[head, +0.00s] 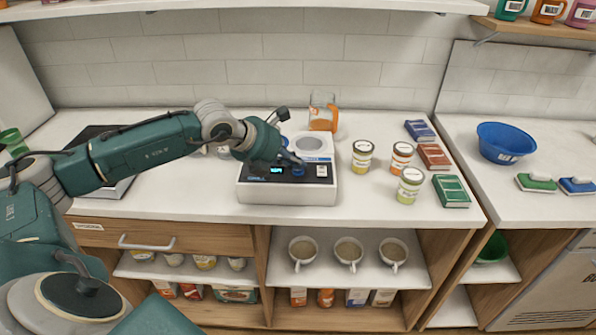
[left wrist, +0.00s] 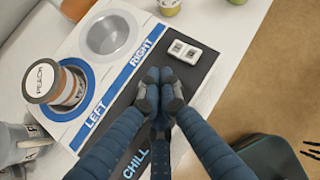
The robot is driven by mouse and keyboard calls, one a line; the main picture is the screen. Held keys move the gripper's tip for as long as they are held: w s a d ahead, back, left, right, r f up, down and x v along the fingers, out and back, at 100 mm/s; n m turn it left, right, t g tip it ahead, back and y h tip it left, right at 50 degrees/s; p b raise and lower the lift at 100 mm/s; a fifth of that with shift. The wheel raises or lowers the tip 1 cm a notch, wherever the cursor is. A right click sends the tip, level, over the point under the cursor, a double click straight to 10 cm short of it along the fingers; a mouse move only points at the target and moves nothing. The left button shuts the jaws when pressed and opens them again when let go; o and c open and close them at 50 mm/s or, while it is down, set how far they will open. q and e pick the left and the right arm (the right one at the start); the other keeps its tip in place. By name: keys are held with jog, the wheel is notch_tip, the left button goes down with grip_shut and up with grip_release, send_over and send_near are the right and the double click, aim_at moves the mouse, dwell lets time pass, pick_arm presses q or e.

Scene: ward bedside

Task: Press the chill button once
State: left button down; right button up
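The white machine (head: 288,196) stands on the counter with a dark front panel and a lit display (head: 276,170). In the left wrist view its panel (left wrist: 196,72) carries the word CHILL (left wrist: 136,162), and LEFT and RIGHT mark two wells. The left well holds a tub labelled PEACH (left wrist: 42,82); the right well (left wrist: 108,35) is empty. My left gripper (left wrist: 160,88) has its fingertips together, empty, over the panel; it also shows in the head view (head: 298,168). The chill button is not visible, and the fingers cover part of the panel. I cannot tell whether they touch it. My right gripper is not in view.
A white two-part switch (left wrist: 184,52) sits on the panel beside the fingertips. A glass jug (head: 322,113) stands behind the machine. The counter front left of the machine is clear.

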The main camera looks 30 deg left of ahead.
aim_at(296, 172)
pick_arm(q)
jog(key=shift+f+b, duration=0.35)
jog(key=shift+b, duration=0.05)
jog(key=shift+r, duration=0.2)
dwell(0.5)
jog(key=shift+r+p, duration=0.3)
jog(key=shift+r, duration=0.4)
jog(key=shift+r+p, duration=1.25)
jog(key=shift+r, duration=1.25)
